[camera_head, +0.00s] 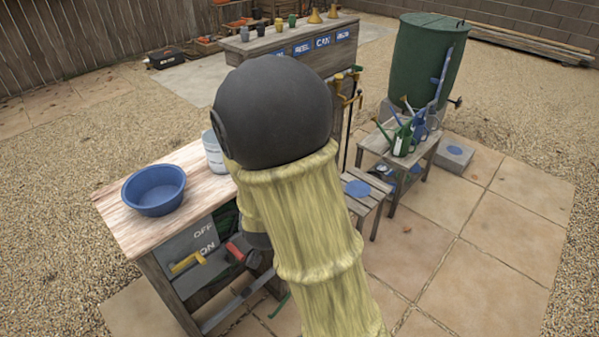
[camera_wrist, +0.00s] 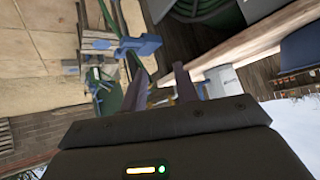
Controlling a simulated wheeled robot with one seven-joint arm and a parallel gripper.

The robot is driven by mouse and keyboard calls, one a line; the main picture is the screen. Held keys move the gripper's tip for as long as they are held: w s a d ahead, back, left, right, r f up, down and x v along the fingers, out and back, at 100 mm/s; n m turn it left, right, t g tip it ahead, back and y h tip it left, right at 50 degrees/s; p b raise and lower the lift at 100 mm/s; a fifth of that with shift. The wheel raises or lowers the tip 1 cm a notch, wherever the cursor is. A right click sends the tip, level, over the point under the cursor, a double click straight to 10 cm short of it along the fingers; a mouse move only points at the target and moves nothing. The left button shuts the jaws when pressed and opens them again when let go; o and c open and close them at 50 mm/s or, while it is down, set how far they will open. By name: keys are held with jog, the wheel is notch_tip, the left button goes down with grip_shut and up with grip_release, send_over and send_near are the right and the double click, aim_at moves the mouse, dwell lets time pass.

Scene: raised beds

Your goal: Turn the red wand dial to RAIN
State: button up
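In the head view a small red part (camera_head: 237,250) shows at the front of the wooden bench, just right of the ON/OFF panel. I cannot tell whether it is the wand dial, and no RAIN marking is readable. My arm covers the area beside it. A small yellow piece shows beyond the gap, and I cannot make out anything held.
The bench (camera_head: 125,213) carries a blue basin (camera_head: 153,192) and a white jar (camera_head: 213,153). A yellow lever (camera_head: 187,262) sits on the panel. A low slatted stand (camera_head: 385,203) and a watering-can table (camera_head: 425,153) are to the right. Paving is clear at lower right.

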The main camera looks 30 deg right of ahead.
jog(key=d+m+t+h+b, duration=0.1)
jog(key=d+h, duration=0.1)
jog(key=h, duration=0.1)
jog(key=w+d+t+h+b, duration=0.1)
jog(key=t+h+b, duration=0.1)
jog(key=w+d+m+t+h+b, duration=0.1)
jog(key=d+t+h+b, duration=0.1)
jog(key=h, duration=0.1)
jog(key=shift+d+m+h, duration=0.3)
jog(key=shift+w, duration=0.1)
jog(key=p+x, duration=0.1)
jog(key=x, duration=1.6)
jog(key=shift+w+d, duration=0.1)
jog(key=shift+w, duration=0.1)
jog(key=shift+r, duration=0.1)
grip_shut()
